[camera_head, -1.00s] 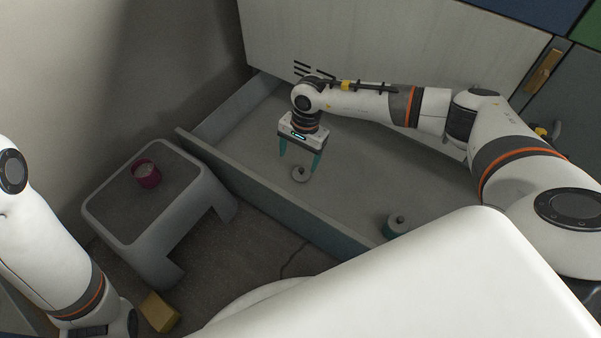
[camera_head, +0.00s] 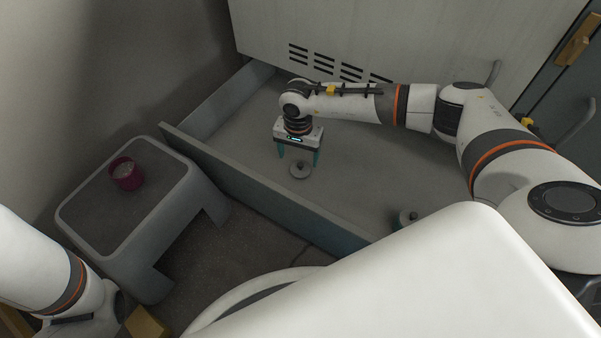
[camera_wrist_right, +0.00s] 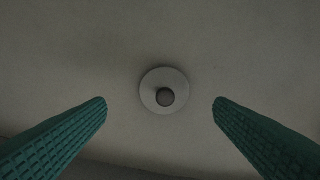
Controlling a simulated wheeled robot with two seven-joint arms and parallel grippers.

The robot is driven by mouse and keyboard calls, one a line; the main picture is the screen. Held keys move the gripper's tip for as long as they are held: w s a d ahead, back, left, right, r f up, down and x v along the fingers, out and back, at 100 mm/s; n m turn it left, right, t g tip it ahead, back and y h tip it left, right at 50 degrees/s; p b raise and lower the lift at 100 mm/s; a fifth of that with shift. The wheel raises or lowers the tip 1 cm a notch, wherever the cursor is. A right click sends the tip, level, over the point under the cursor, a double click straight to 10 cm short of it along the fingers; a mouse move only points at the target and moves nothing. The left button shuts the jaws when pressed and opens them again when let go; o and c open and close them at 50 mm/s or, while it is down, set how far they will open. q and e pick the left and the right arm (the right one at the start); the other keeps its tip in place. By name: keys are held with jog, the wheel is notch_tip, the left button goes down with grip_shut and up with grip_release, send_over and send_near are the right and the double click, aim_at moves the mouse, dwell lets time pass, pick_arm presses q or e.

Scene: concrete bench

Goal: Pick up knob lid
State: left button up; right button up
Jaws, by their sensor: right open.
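The knob lid (camera_head: 300,171) is a small pale disc with a dark round knob, lying on the floor of the open drawer. In the right wrist view the lid (camera_wrist_right: 164,91) lies between the two teal fingers and a little beyond their tips, touching neither. My right gripper (camera_head: 298,163) is open and empty, pointing down at the lid. My left arm shows at the lower left of the head view, but its gripper fingers are not visible.
The grey drawer (camera_head: 262,196) has raised walls around the lid. A teal object with a knob (camera_head: 404,218) stands near its front right. A grey stool (camera_head: 85,214) with a magenta cup (camera_head: 127,175) stands left. A yellow block (camera_head: 146,325) lies below.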

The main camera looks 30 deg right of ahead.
aim_at(300, 164)
jog(key=f+b, duration=0.4)
jog(key=shift+s+d+f, duration=0.1)
jog(key=shift+s+d, duration=0.05)
jog(key=shift+d, duration=0.05)
jog(key=shift+f+b, duration=0.4)
jog(key=shift+f, duration=0.05)
jog(key=shift+r, duration=0.1)
jog(key=c, duration=1.1)
jog(key=shift+r, duration=0.15)
